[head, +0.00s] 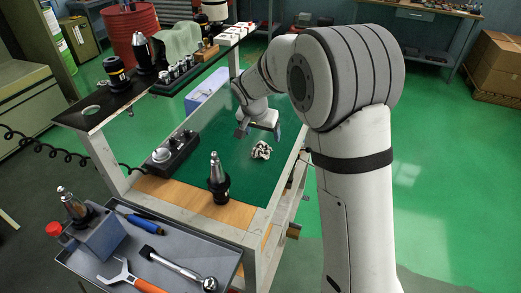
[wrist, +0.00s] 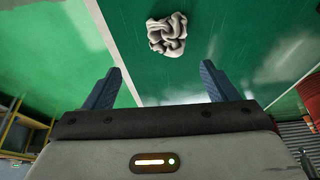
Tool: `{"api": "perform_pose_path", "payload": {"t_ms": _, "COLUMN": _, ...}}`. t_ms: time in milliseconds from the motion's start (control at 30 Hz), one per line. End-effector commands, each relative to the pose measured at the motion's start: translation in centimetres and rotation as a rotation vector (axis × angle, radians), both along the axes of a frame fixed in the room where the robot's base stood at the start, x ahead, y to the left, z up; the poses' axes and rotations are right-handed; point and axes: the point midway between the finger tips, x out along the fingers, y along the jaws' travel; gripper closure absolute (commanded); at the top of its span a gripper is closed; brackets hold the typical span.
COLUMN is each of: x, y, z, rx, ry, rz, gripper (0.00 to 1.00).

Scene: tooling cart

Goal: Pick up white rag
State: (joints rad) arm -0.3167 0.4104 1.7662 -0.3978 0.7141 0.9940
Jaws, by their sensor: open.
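The white rag (head: 261,150) lies crumpled on the green surface of the cart, right of the middle in the head view. It also shows in the wrist view as a pale folded lump (wrist: 167,34) near the top, beyond the fingertips. My gripper (head: 258,131) is open and empty, with its two blue fingers apart in the wrist view (wrist: 162,75). In the head view it hangs behind the rag and apart from it. Nothing hides the rag in either view.
A black tool holder (head: 217,182) stands upright on the cart's wooden edge. A dark block with round parts (head: 172,153) sits to the left, and a pale blue box (head: 207,92) behind. A grey tray (head: 150,250) with tools is in front. Green surface around the rag is clear.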

Motion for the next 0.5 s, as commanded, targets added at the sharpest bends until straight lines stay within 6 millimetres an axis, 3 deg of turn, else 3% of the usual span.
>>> {"api": "perform_pose_path", "payload": {"t_ms": 167, "x": 1.3, "y": 1.1, "z": -1.8, "rx": 0.002, "ry": -0.009, "rz": -0.015, "gripper": 0.20}}
{"api": "perform_pose_path", "payload": {"t_ms": 500, "x": 2.3, "y": 0.4, "z": -5.6, "rx": 0.001, "ry": -0.005, "rz": -0.015, "gripper": 0.20}}
